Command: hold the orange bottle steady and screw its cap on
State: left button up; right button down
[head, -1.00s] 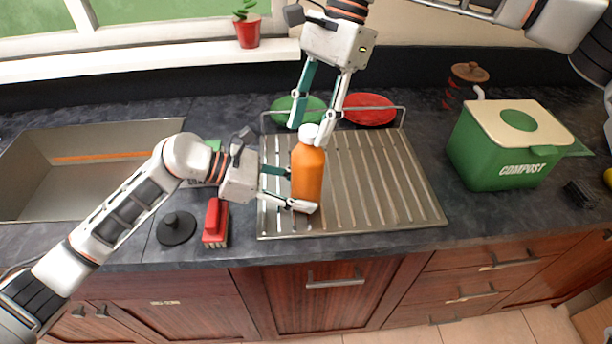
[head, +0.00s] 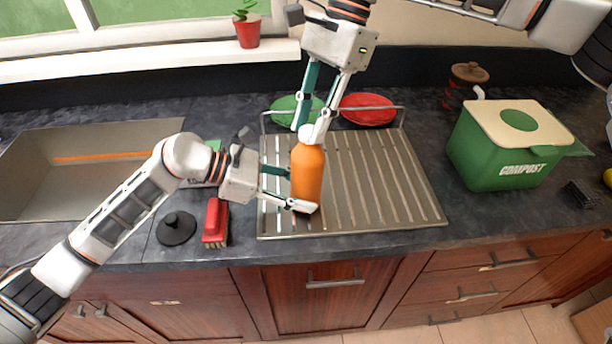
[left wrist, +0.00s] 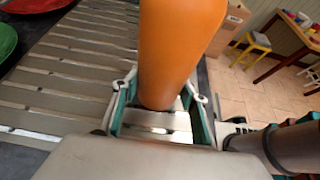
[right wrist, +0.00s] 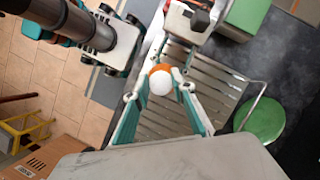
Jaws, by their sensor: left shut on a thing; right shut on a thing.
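The orange bottle (head: 308,178) stands upright on the metal drying rack. It also fills the upper middle of the left wrist view (left wrist: 178,45). My left gripper (head: 303,191) is shut around the bottle's lower body from the left. The white cap (head: 311,135) sits at the top of the bottle, and it shows from above in the right wrist view (right wrist: 161,82). My right gripper (head: 310,132) comes down from above and is shut on the cap, one finger on each side. The thread under the cap is hidden.
The ribbed drying rack (head: 400,190) lies under the bottle, with a green plate (head: 284,108) and a red plate (head: 368,109) behind. A red brush (head: 215,222) and black stopper (head: 176,229) lie left, near the sink (head: 30,180). A green compost bin (head: 500,150) stands right.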

jog(key=m+t, duration=0.1)
jog(key=m, duration=0.2)
jog(key=m+t, duration=0.1)
jog(key=m, duration=0.2)
jog(key=shift+y, duration=0.4)
jog(key=shift+w+m+t, duration=0.1)
jog(key=shift+m+t, duration=0.55)
jog(key=shift+m, duration=0.85)
jog(key=shift+w+m+t, duration=0.1)
jog(key=shift+m+t, duration=0.55)
jog(key=shift+m, duration=0.85)
jog(key=c, duration=1.8)
grip_release()
jog(key=shift+s, duration=0.1)
jog(key=shift+r, duration=0.15)
jog(key=shift+s+r, duration=0.1)
jog(key=shift+r, duration=2.25)
